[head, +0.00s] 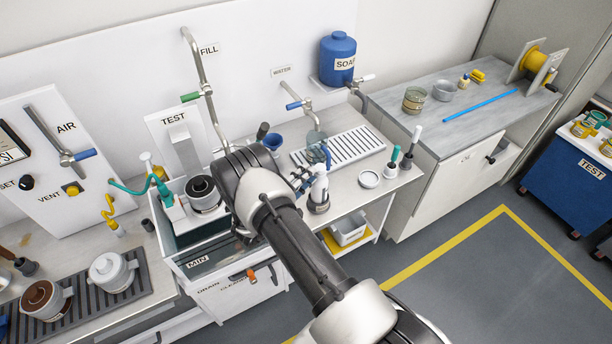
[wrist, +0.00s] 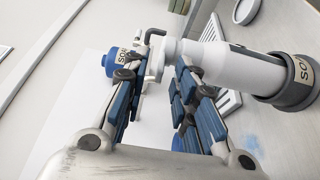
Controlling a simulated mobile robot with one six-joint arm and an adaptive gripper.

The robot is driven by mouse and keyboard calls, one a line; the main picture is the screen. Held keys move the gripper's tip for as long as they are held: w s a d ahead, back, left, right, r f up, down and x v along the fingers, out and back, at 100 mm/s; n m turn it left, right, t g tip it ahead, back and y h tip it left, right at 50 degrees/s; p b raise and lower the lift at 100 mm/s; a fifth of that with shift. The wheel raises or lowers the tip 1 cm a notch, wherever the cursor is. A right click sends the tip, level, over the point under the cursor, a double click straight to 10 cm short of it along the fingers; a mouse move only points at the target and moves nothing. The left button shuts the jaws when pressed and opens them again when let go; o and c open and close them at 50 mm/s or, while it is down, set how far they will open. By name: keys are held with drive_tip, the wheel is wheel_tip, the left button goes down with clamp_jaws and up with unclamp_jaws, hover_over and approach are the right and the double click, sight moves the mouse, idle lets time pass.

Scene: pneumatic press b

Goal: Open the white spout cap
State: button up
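A white bottle (head: 319,190) stands upright in a dark labelled base (head: 318,207) on the counter, beside the sink. In the wrist view the bottle (wrist: 235,65) lies across the upper right, its dark base (wrist: 295,80) at the right edge. Its narrow white spout end (wrist: 169,47) points left, at the fingertips. I cannot make out the cap's edge there. My gripper (head: 311,170) is at the bottle's top. In the wrist view the gripper (wrist: 168,50) is open, with the spout end between or just beyond its blue-padded fingertips; contact is unclear.
A round white dish (head: 369,179) and handled brushes (head: 392,160) stand right of the bottle. A drain rack (head: 338,147) and a glass beaker (head: 316,144) are behind it. My arm hides part of the sink.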

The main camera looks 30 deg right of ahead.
drive_tip(key=shift+w+d, duration=0.1)
drive_tip(key=shift+d, duration=0.1)
clamp_jaws()
idle(0.5)
